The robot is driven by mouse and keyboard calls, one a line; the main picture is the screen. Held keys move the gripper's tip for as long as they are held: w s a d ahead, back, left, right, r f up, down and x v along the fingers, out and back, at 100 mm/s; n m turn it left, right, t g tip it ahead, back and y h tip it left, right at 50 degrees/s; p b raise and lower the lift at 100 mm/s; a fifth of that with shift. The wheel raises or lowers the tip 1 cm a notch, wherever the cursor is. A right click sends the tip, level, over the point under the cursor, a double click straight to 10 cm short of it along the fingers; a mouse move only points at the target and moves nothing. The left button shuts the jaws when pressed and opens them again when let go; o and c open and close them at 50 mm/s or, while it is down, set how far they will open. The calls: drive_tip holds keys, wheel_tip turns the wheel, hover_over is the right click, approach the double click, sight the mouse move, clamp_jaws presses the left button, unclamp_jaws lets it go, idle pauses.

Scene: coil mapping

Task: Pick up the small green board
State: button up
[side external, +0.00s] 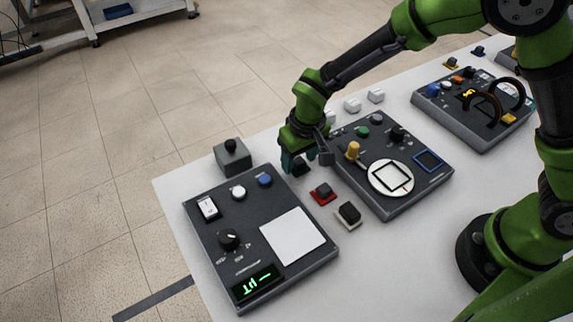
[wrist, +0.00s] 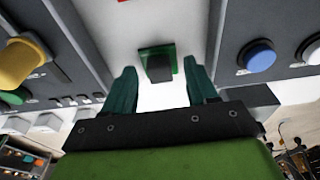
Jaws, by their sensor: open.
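The small green board (wrist: 173,63) carries a black block and lies on the white table. In the wrist view it is at upper middle, between and just beyond the tips of the two teal fingers. My gripper (wrist: 161,82) is open, with a finger on each side of the board's line and nothing held. In the side external view my gripper (side external: 297,161) points down between the two dark panels. The black block shows beside it there, while the green plate is mostly hidden.
A red board (side external: 322,194) and a pale board (side external: 348,215), each with a black block, lie close by in the same gap. A dark panel with a display (side external: 215,270) and a panel with a white ring (side external: 425,195) flank it. A grey button box (side external: 233,158) stands left.

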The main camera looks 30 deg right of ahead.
drive_tip(key=shift+f, duration=0.1)
drive_tip(key=shift+c, duration=0.3)
clamp_jaws()
